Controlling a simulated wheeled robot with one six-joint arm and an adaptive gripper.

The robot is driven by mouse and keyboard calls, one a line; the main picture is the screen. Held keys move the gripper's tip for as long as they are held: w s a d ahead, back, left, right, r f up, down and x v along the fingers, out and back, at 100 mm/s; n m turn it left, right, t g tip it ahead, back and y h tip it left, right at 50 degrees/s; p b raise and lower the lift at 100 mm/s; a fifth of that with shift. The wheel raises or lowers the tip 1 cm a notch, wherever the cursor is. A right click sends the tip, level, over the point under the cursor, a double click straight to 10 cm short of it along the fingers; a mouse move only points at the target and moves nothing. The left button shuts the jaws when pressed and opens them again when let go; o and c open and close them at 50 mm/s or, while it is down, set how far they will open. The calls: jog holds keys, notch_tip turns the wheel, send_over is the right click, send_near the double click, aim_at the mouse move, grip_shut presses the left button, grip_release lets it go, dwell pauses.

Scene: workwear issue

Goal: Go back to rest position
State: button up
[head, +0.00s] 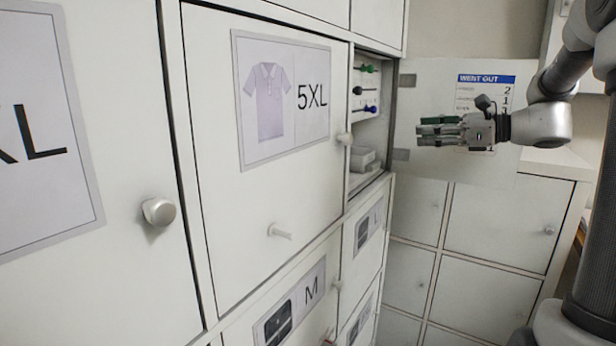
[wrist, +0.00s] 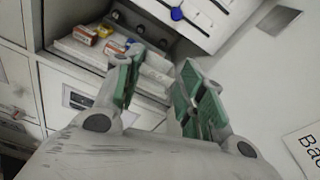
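My gripper (head: 440,131) is at the right of the head view, at the end of my arm. It points left toward an open compartment (head: 367,180) in the wall of lockers and is clear of it. In the wrist view my gripper (wrist: 160,75) shows two green-padded fingers spread apart with a gap between them. Nothing is held between them.
Small orange and yellow boxes (wrist: 85,35) lie in the compartment, below coloured knobs (head: 369,108). An open door (head: 425,90) with a "WENT OUT" sheet (head: 484,92) stands behind my gripper. A closed 5XL door (head: 290,180) is at left.

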jog(key=s+d+f+n+g+h, duration=0.1)
jog(key=s+f+n+g+h, duration=0.65)
jog(key=s+f, duration=0.7)
jog(key=s+d+r+n+t+h, duration=0.1)
jog(key=s+n+h, duration=0.4)
jog(key=s+n, duration=1)
jog(key=shift+r+t, duration=0.4)
jog(key=shift+t, duration=0.15)
jog(key=shift+d+h, duration=0.1)
jog(key=shift+h, duration=0.15)
